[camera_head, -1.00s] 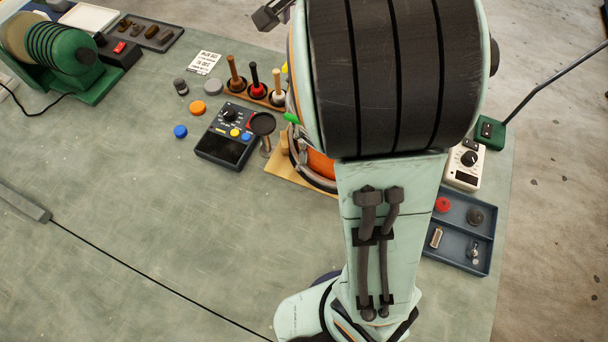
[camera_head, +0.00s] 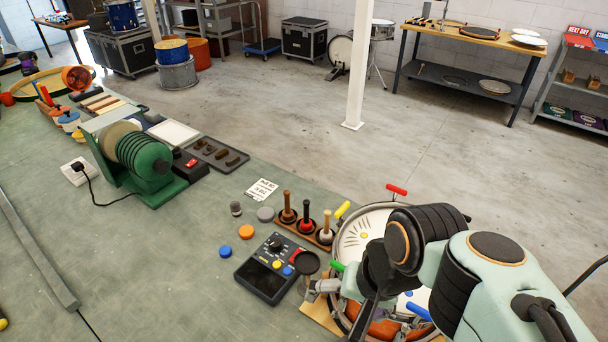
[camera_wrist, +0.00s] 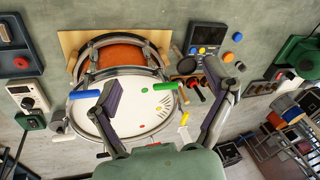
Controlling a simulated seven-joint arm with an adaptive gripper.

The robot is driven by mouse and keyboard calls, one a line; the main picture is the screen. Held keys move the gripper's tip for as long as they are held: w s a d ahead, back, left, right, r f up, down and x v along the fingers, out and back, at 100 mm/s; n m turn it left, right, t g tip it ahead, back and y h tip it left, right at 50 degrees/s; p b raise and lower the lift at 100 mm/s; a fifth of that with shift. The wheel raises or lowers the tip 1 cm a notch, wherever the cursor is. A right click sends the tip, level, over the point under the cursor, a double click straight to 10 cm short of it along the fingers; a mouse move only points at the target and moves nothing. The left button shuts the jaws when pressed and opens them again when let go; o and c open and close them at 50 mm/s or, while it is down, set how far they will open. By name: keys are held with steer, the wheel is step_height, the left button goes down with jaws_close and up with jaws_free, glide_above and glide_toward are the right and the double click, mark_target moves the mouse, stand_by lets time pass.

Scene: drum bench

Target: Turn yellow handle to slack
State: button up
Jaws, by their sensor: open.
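The yellow handle (camera_head: 342,209) sticks out from the far-left rim of the drum (camera_head: 350,240); in the wrist view it also shows at the lower-right rim (camera_wrist: 185,118). The drum has a white head and an orange shell. My gripper (camera_wrist: 170,88) is open over the drum, its two fingers wide apart and nothing between them in their grip. The yellow handle appears between the fingers in the picture, nearer the right one, with no visible contact. In the head view, my arm hides part of the drum and gripper.
A control box (camera_head: 268,268) and a rack of wooden-handled tools (camera_head: 306,226) stand left of the drum.

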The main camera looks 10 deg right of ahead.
steer(key=s+f, duration=0.1)
steer(key=s+a+n, duration=0.1)
steer(key=s, duration=0.1)
steer(key=s+f+n+g, duration=0.1)
steer(key=shift+s+a+f, duration=0.15)
steer(key=shift+f, duration=0.15)
steer(key=s+f+n, duration=0.1)
steer(key=s+n+g, duration=0.1)
steer(key=s+f+n+g, duration=0.1)
steer(key=s, duration=0.1)
steer(key=shift+s+f+n+h, duration=0.1)
steer(key=shift+f+n+h, duration=0.25)
steer(key=shift+n+h, duration=0.05)
stand_by(2.1)
